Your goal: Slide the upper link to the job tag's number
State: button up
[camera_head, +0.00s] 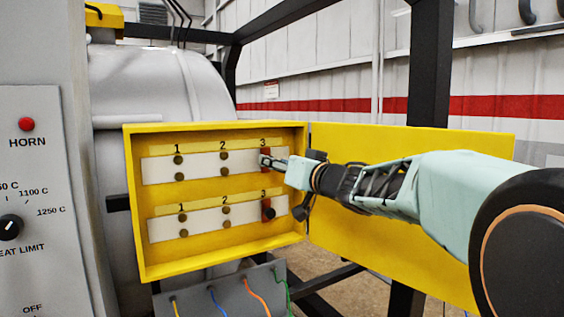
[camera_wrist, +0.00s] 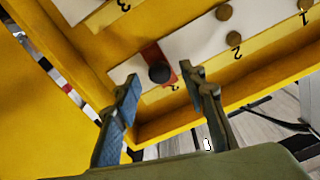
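The upper link (camera_head: 266,153) is a red plate at number 3 of the upper row in the yellow box. In the wrist view, which looks upside down, the upper link (camera_wrist: 169,60) carries a black knob (camera_wrist: 159,73). My gripper (camera_head: 270,161) reaches it from the right. In the wrist view my gripper (camera_wrist: 161,80) is open, with one finger on each side of the knob and gaps visible. The lower link (camera_head: 266,202), red with a black knob, is at number 3 of the lower row. I cannot identify a job tag in either view.
Brass studs (camera_head: 225,156) mark positions 1 and 2 on the white strips. The box's yellow rim (camera_head: 131,205) surrounds both rows. Its open door (camera_head: 440,210) stands right, behind my arm. A control panel (camera_head: 40,190) is at the left; coloured wires (camera_head: 255,292) are below.

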jog(key=shift+x, duration=1.8)
jog(key=shift+c, duration=0.2)
grip_shut()
jog(key=shift+a, duration=0.1)
